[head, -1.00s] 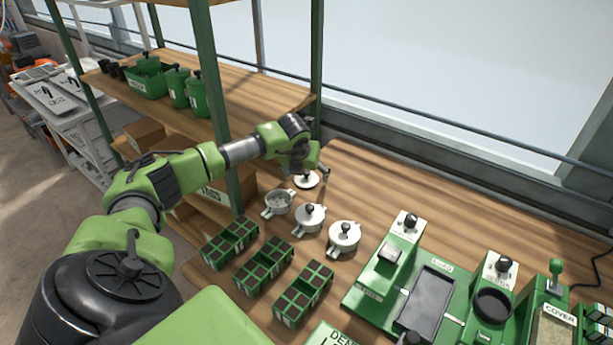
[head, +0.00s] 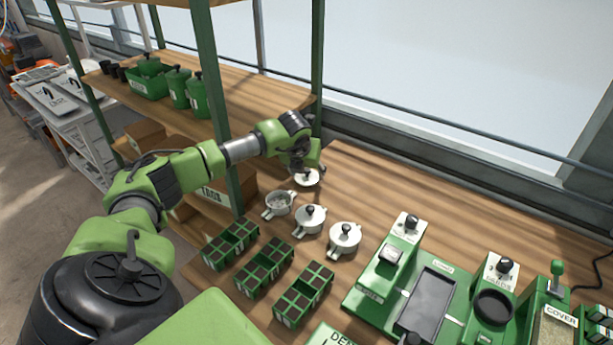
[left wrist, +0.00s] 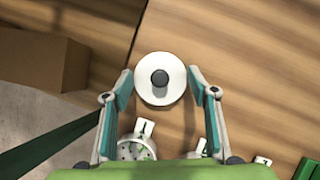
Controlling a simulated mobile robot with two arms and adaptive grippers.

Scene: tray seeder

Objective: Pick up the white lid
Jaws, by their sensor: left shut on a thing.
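The white lid (head: 309,180) is a round disc with a dark knob, at the far left of the bench in the head view. It also shows in the left wrist view (left wrist: 160,96), with its knob in the middle. My left gripper (left wrist: 160,76) is shut on the lid, one finger on each side of its rim. In the head view the left gripper (head: 304,165) is directly over the lid and hides part of it. I cannot tell whether the lid touches the bench. My right gripper is not in view.
An open white pot (head: 278,204) stands in front of the lid, with two lidded white pots (head: 310,219) (head: 345,238) to its right. Green seedling trays (head: 265,266) stand nearer. A green shelf post (head: 317,70) is close to my left wrist. The bench (head: 400,185) behind the pots is clear.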

